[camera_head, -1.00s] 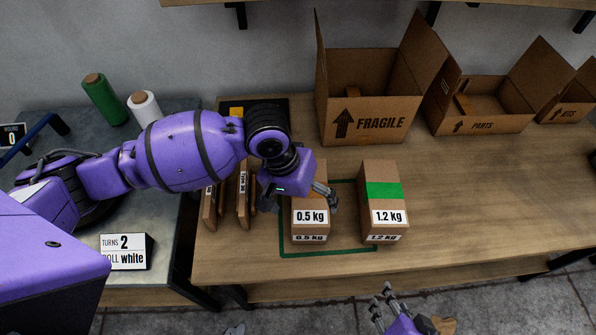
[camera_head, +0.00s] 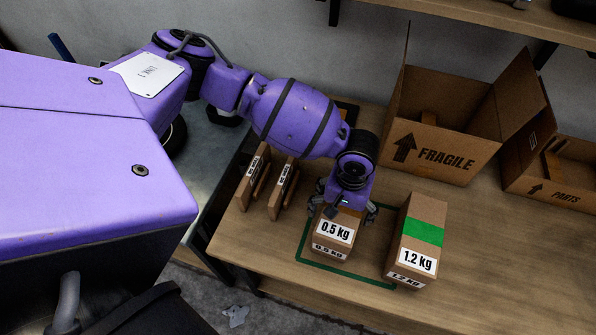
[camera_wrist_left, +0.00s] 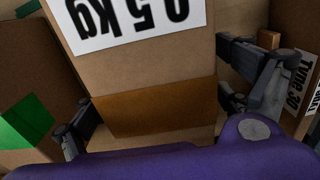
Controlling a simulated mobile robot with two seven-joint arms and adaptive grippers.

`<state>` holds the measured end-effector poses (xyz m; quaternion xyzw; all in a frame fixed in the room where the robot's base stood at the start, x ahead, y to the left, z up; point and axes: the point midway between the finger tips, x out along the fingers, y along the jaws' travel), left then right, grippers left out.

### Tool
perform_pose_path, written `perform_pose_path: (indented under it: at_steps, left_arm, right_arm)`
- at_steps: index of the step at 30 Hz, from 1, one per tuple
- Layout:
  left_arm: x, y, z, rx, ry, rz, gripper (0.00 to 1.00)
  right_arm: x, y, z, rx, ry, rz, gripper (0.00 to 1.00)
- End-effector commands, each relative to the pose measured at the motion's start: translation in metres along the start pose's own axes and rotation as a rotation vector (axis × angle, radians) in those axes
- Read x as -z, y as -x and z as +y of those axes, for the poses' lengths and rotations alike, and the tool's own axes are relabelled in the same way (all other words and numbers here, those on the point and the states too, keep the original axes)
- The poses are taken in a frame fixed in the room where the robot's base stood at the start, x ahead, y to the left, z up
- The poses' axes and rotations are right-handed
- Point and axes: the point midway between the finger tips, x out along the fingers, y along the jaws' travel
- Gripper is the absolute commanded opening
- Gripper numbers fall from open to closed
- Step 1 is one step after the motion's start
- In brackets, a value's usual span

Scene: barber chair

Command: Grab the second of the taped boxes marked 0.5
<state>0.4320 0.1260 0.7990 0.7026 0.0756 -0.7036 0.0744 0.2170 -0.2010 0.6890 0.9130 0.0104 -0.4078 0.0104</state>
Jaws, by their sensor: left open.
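One cardboard box marked 0.5 kg (camera_head: 333,237) stands on the table inside a green outline. In the left wrist view the 0.5 kg box (camera_wrist_left: 150,72) fills the middle, its label upside down, with a brown tape band across it. My left gripper (camera_head: 345,205) is over its far end, open, with one finger on each side. In the left wrist view the fingers of my left gripper (camera_wrist_left: 165,105) look apart from the box sides. No other 0.5 box shows. My right gripper is out of view.
A green-taped 1.2 kg box (camera_head: 412,245) stands close to the right. Upright flat cardboard pieces (camera_head: 283,187) stand to the left. An open FRAGILE carton (camera_head: 440,150) and a PARTS carton (camera_head: 557,190) are behind. The table's front right is clear.

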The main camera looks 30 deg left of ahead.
Motion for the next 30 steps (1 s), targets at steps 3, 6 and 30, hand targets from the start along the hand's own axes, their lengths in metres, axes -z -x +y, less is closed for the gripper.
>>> perform_pose_path:
  at_steps: [3, 6, 30]
  left_arm:
    - [0.001, -0.015, 0.002, -0.001, -0.001, 0.001, 0.94]
    - [0.001, -0.019, 0.002, -0.003, 0.000, 0.003, 0.94]
    - [0.002, -0.018, 0.002, -0.004, -0.001, 0.004, 0.27]
  right_arm:
    - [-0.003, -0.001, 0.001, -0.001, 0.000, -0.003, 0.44]
    - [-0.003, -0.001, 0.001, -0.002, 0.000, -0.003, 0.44]
    - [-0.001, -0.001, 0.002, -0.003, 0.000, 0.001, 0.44]
